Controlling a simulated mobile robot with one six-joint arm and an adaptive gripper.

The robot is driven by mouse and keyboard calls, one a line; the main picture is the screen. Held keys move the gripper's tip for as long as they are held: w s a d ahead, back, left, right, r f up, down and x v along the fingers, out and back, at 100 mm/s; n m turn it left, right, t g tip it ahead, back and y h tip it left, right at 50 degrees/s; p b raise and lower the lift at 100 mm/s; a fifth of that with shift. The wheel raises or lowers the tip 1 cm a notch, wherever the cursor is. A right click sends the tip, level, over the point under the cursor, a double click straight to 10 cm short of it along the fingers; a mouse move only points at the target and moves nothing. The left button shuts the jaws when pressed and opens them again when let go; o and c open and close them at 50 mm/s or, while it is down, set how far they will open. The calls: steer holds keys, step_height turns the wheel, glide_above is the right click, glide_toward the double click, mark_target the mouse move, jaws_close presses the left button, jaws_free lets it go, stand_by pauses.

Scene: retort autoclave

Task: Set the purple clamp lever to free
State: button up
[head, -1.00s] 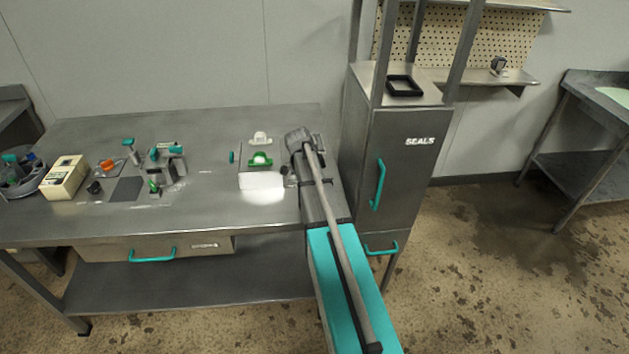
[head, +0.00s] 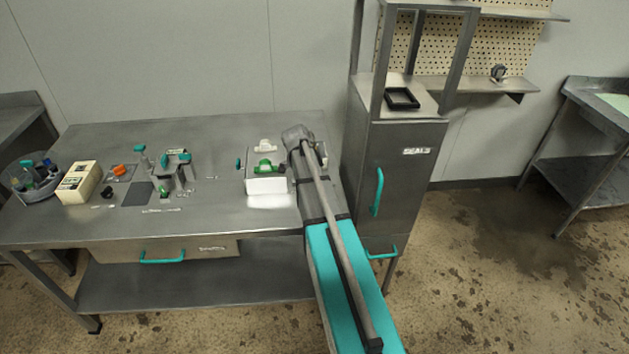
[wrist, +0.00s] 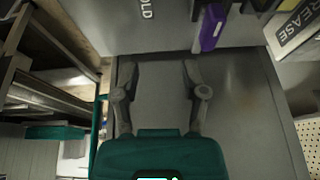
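A purple lever (wrist: 211,30) shows at the top of the wrist view, right of centre, on a grey surface. I cannot make out the purple lever in the head view, where my arm covers the right end of the bench.
A label sign (wrist: 297,27) is at the wrist view's upper right. In the head view, a steel bench (head: 110,222) carries a white box (head: 267,186) with a green handle, small fixtures and a cream box (head: 79,183). A grey cabinet (head: 402,190) stands right of my arm.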

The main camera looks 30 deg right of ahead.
steer(key=p+v, duration=0.8)
steer(key=v, duration=0.1)
steer(key=shift+w, duration=0.2)
stand_by(0.8)
steer(key=shift+d+r, duration=0.1)
steer(key=shift+r, duration=0.1)
stand_by(0.6)
